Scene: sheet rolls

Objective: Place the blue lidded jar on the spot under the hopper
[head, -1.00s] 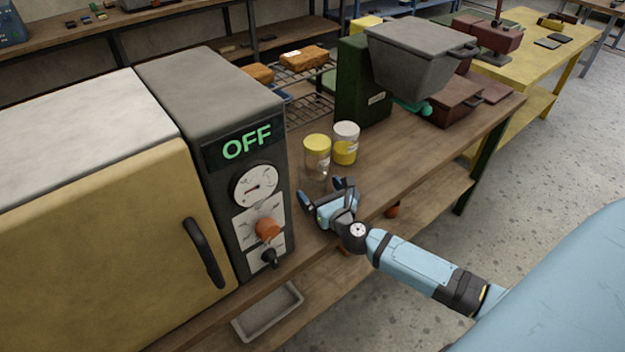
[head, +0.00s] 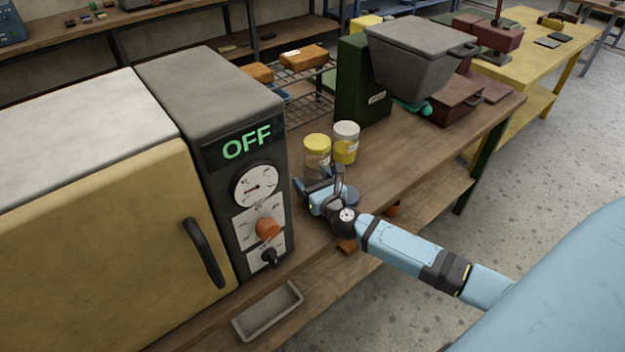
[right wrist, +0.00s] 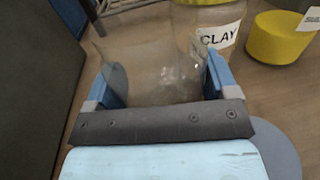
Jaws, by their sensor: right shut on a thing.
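My right gripper (head: 330,190) is by the front of the bench, right of the grey control panel. In the right wrist view its fingers (right wrist: 160,88) are shut on a clear glass jar (right wrist: 160,70). No blue lid shows clearly on it. In the head view a yellow-lidded jar (head: 317,144) stands just behind the gripper, and a white-lidded jar with yellow contents (head: 345,152) is beside it. The grey hopper (head: 408,62) is on a green stand (head: 355,85) farther back. The spot under the hopper cannot be made out. My left gripper is not in view.
The yellow oven with its grey panel (head: 215,100) reading OFF stands close left of the gripper. A wire rack (head: 305,85) is behind the jars. Dark red boxes (head: 455,100) stand right of the hopper. The bench top (head: 400,155) in front of the hopper is clear.

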